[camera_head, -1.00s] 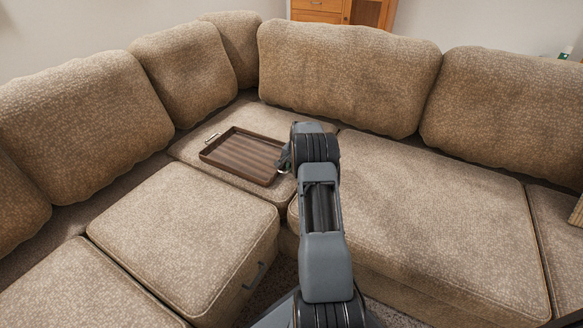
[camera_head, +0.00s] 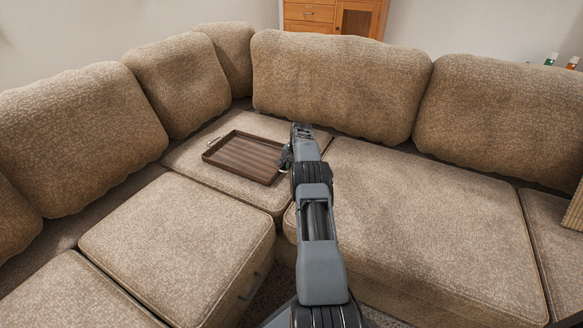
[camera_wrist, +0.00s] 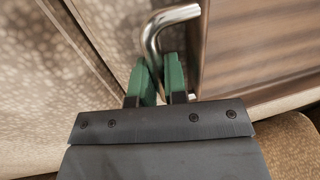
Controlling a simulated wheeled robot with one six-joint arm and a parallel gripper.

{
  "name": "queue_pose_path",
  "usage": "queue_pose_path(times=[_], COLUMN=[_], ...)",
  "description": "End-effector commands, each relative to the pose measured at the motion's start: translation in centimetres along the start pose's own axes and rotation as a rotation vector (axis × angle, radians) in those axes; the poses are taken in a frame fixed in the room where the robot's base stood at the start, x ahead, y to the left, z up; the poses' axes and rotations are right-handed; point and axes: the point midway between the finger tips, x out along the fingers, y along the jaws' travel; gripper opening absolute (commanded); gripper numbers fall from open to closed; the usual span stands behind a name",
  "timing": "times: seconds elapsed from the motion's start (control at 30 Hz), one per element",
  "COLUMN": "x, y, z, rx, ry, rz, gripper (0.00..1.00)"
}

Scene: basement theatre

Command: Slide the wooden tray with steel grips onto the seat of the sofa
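The brown wooden tray (camera_head: 246,157) lies flat on the corner seat (camera_head: 213,184) of the beige sofa, its rim facing up and its inside empty. One steel grip (camera_head: 217,141) shows at its left end. The other steel grip (camera_wrist: 176,15) shows in the wrist view, running down between my green fingertips. My gripper (camera_wrist: 160,80) is at the tray's right end, with its fingers close on both sides of that grip and apparently shut on it. In the head view my wrist partly hides this end.
Back cushions (camera_head: 340,85) stand behind the seats. A wide seat (camera_head: 420,220) lies to the right and an ottoman-like seat (camera_head: 180,245) at the front left. A wooden cabinet (camera_head: 310,13) stands behind the sofa.

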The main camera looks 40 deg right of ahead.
Motion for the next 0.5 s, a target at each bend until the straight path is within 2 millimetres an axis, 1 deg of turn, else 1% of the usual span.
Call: queue_pose_path(times=[0.03, 0.2, 0.3, 0.5], x=[0.01, 0.01, 0.01, -0.03], y=[0.02, 0.00, -0.02, -0.06], z=[0.00, 0.02, 0.03, 0.05], rx=[0.001, 0.000, -0.001, -0.002], ry=[0.000, 0.000, 0.000, 0.000], rz=[0.000, 0.000, 0.000, 0.000], gripper=[0.18, 0.34, 0.42, 0.42])
